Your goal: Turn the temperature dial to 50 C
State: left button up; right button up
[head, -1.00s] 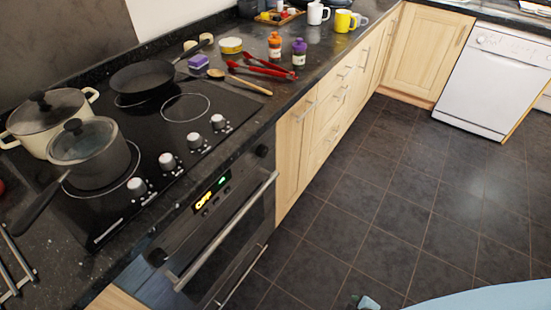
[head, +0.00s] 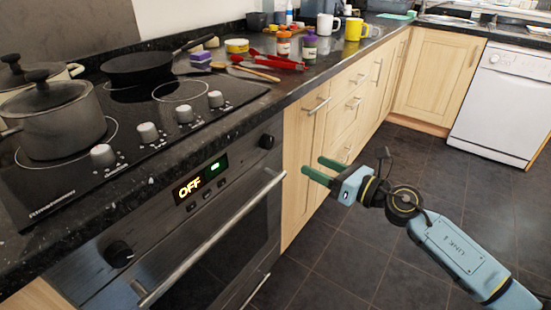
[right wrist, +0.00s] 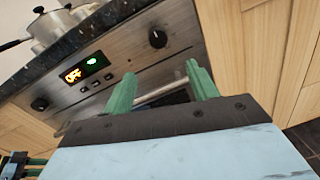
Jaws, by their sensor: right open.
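The oven's front panel (head: 150,215) carries two round black dials, a left dial (head: 119,254) and a right dial (head: 266,141). I cannot read which is for temperature. Between them a display (head: 200,181) shows OFF in yellow beside a green mark. The right wrist view also shows the left dial (right wrist: 40,103), right dial (right wrist: 158,38) and display (right wrist: 86,67). My right gripper (head: 320,168) is open and empty, in front of and right of the right dial, apart from it. Its green fingers (right wrist: 160,74) point at the panel. Part of my left gripper (right wrist: 37,164) shows at the wrist view's lower left corner.
The oven door handle (head: 215,235) runs below the panel. The hob above has several silver knobs (head: 148,132), a pot (head: 55,125) and a frying pan (head: 145,68). Utensils and bottles (head: 283,45) stand on the counter. The floor (head: 340,260) is clear.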

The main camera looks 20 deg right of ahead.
send_near(271, 144)
jog(key=x, duration=0.3)
jog(key=b+x, duration=0.1)
jog(key=x, duration=0.3)
jog(key=shift+w+a, duration=0.15)
jog(key=shift+a, duration=0.1)
pick_arm(q)
jog(key=w+d+r+t+h, duration=0.1)
jog(key=w+d+r+t, duration=0.1)
jog(key=w, duration=0.3)
jog(key=shift+w+r+t, duration=0.3)
jog(key=shift+r+t, duration=0.15)
jog(key=shift+t, duration=0.45)
pick_arm(e)
jog(key=shift+w+a, duration=0.25)
jog(key=shift+w, duration=0.1)
pick_arm(q)
jog(key=shift+d, duration=0.1)
